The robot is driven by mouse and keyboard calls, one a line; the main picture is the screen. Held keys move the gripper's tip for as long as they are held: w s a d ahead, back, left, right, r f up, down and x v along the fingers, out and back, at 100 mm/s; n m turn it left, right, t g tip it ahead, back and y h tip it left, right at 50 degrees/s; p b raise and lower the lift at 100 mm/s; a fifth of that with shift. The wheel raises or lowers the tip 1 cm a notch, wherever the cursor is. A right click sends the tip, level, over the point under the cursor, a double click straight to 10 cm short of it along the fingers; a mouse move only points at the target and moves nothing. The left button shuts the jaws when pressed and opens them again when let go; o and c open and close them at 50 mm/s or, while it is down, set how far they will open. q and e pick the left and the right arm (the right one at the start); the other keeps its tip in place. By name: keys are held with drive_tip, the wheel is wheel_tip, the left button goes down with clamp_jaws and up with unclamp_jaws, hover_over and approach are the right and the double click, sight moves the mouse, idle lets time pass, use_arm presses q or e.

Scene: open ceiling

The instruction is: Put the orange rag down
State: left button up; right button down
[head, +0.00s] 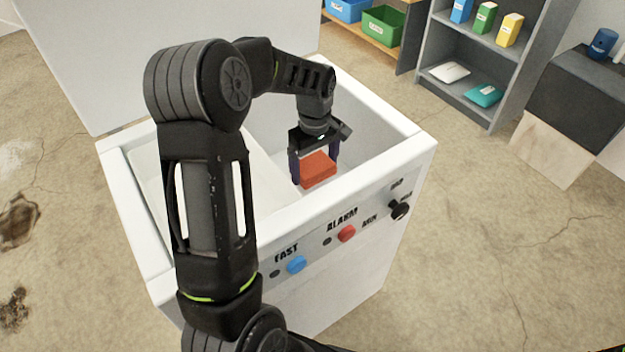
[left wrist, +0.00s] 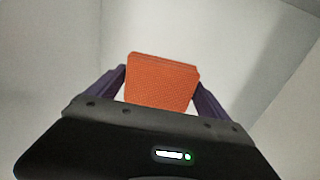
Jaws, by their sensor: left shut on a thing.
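The orange rag (head: 318,170) is a folded, flat block inside the open white chest (head: 425,150), in its right-hand compartment. My left gripper (head: 316,168) reaches down into the chest and is shut on the rag, with a dark purple finger on each side. The rag also shows in the left wrist view (left wrist: 162,82), between the two fingers (left wrist: 160,88). I cannot tell whether the rag touches the chest floor. My right gripper is not in view.
The chest's raised lid (head: 200,45) stands behind it. Its front carries a blue button (head: 296,264), a red button (head: 346,233) and a black knob (head: 399,210). A grey shelf (head: 480,60) with packets and folded cloths stands at the back right, beside a dark cabinet (head: 580,105).

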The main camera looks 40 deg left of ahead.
sight(315, 164)
use_arm(q)
drive_tip(key=shift+f+b, duration=0.65)
drive_tip(key=shift+f, duration=1.85)
drive_tip(key=shift+f, duration=0.2)
drive_tip(key=o, duration=1.1)
drive_tip(key=shift+r, duration=0.15)
wheel_tip(315, 164, up, 12)
drive_tip(key=p, duration=0.2)
drive_tip(key=shift+r+p, duration=0.1)
drive_tip(key=shift+p, duration=0.3)
